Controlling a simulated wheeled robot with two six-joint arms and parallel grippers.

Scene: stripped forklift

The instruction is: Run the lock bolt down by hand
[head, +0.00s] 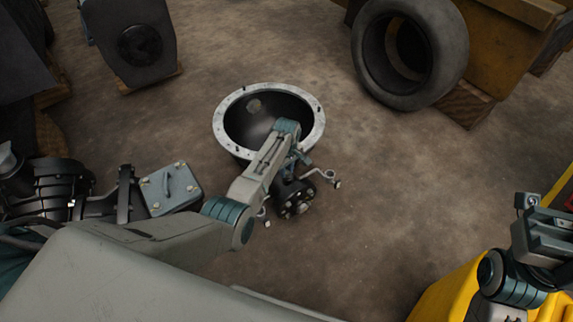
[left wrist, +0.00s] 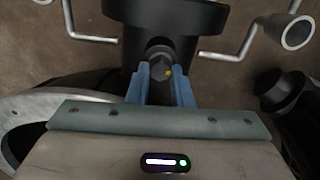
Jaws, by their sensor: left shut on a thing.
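The lock bolt (left wrist: 160,70) has a dark head with a small yellow mark in the left wrist view. My left gripper (left wrist: 160,84) is shut on it, with one blue finger on each side. The bolt enters a black cylindrical part (left wrist: 170,15) just beyond the fingertips; its shank is mostly hidden. In the head view my left gripper (head: 299,160) is over the near edge of the round housing, and the bolt is hidden by it. My right gripper (head: 543,232) is at the right edge, away from the housing; its jaws cannot be made out.
The open housing with a pale flange ring (head: 222,121) stands on the floor. Bent crank handles (head: 326,177) stick out beside a black bolted hub (head: 295,205). A large tyre (head: 440,60) is at back right. Floor to the right of the hub is clear.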

